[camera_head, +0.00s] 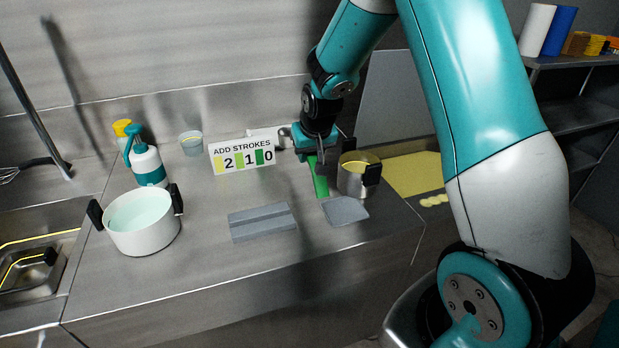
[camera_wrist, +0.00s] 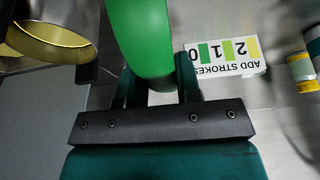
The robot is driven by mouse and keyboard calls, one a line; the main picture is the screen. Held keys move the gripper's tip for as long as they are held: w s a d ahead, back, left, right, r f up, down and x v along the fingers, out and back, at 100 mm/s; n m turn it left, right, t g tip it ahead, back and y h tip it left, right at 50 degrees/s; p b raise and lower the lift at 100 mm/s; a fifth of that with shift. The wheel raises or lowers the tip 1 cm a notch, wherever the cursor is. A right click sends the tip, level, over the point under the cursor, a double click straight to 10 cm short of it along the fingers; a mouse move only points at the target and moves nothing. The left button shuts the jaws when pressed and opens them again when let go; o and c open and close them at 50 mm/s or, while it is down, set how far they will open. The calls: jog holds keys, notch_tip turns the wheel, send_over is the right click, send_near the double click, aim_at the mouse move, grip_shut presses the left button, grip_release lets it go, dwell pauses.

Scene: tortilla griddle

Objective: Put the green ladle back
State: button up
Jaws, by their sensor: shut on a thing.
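The green ladle (camera_head: 320,180) hangs below my gripper (camera_head: 316,152), just left of a small steel pot (camera_head: 350,184). In the wrist view the ladle's broad green part (camera_wrist: 143,38) runs up from between my two fingers (camera_wrist: 160,82). My gripper is shut on it. The ladle's lower end is near the counter; I cannot tell whether it touches. A grey grooved block (camera_head: 262,224) and a flat grey pad (camera_head: 345,211) lie on the counter in front. The steel pot, with yellow inside, also shows in the wrist view (camera_wrist: 50,45).
A sign reading "ADD STROKES 2 1 0" (camera_head: 241,157) stands left of my gripper. A white pot (camera_head: 143,232), a spray bottle (camera_head: 147,165) and a clear cup (camera_head: 191,143) are farther left. A yellow surface (camera_head: 412,170) lies right. A sink (camera_head: 40,255) is far left.

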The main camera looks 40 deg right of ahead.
notch_tip(320, 180, down, 8)
jog(key=shift+f+p, duration=0.2)
jog(key=shift+p, duration=0.35)
jog(key=shift+f, duration=0.1)
jog(key=o, duration=0.9)
